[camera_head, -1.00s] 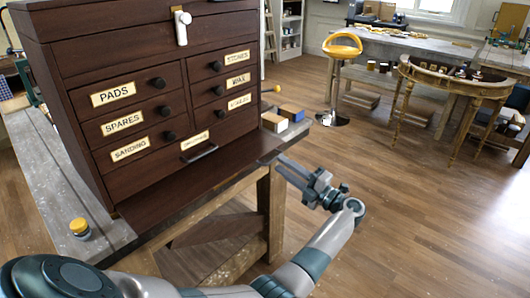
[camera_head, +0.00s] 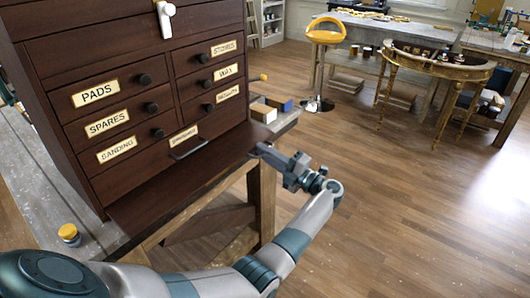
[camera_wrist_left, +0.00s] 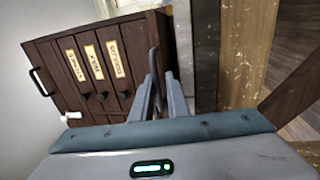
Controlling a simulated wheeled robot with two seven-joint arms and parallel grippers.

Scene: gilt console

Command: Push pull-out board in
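The dark brown pull-out board (camera_head: 172,188) sticks out from under the drawers of the chest (camera_head: 120,63), level above the bench. My left gripper (camera_head: 261,151) is at the board's front right corner in the head view. In the left wrist view the left gripper's fingers (camera_wrist_left: 161,77) point at the chest's lower part with a narrow gap between them. A thin dark bar (camera_wrist_left: 153,62) shows by the fingertips; I cannot tell whether the fingers touch it or the board. My right gripper is not in view.
Small blocks (camera_head: 265,111) stand on the bench to the right of the chest. A yellow-capped jar (camera_head: 69,234) stands at the bench's front left. A yellow stool (camera_head: 323,35) and a gilt console (camera_head: 436,64) stand farther back. The floor to the right is open.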

